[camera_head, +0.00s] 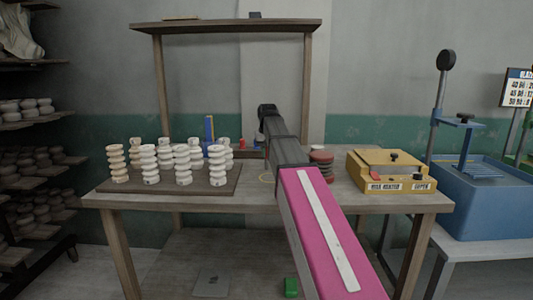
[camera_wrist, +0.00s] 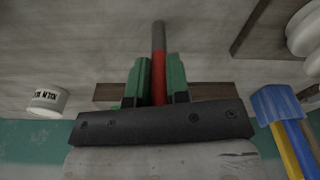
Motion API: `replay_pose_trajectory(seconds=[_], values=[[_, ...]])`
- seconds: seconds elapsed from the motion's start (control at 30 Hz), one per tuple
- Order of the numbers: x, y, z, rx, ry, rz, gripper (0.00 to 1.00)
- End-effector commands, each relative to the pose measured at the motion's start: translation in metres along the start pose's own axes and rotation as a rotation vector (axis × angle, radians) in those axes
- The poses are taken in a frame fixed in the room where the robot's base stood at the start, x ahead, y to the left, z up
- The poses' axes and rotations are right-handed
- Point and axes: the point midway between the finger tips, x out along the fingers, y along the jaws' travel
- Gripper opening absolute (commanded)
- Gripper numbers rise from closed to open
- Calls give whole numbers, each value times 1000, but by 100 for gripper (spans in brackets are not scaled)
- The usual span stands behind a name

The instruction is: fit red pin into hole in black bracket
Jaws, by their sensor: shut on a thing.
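The red pin (camera_wrist: 158,75) has a grey end section and sits between the two green fingers of my gripper (camera_wrist: 159,82) in the wrist view. The fingers are shut on its red part, and the grey end sticks out past them over the pale tabletop. In the head view my own arm covers the gripper and the pin. I cannot make out the black bracket or its hole in either view.
A brown board (camera_head: 110,187) with several white clay stacks stands at the table's left. A yellow box (camera_head: 405,182) and a dark red stack (camera_head: 322,165) are at the right. The wrist view shows a white labelled cup (camera_wrist: 47,100) and a blue-and-yellow object (camera_wrist: 279,105).

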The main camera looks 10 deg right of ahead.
Motion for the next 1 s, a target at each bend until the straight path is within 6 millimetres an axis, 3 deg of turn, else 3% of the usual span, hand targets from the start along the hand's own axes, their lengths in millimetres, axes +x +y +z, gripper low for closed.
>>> replay_pose_trajectory(seconds=[0.33, 0.37, 0.4, 0.43, 0.77, 1.0], values=[[3, 0, 0, 0, 0, 0, 0], [2, 0, 0, 0, 0, 0, 26], [2, 0, 0, 0, 0, 0, 39], [2, 0, 0, 0, 0, 0, 42], [-1, 0, 0, 0, 1, 0, 42], [-30, 0, -1, 0, 2, 0, 42]])
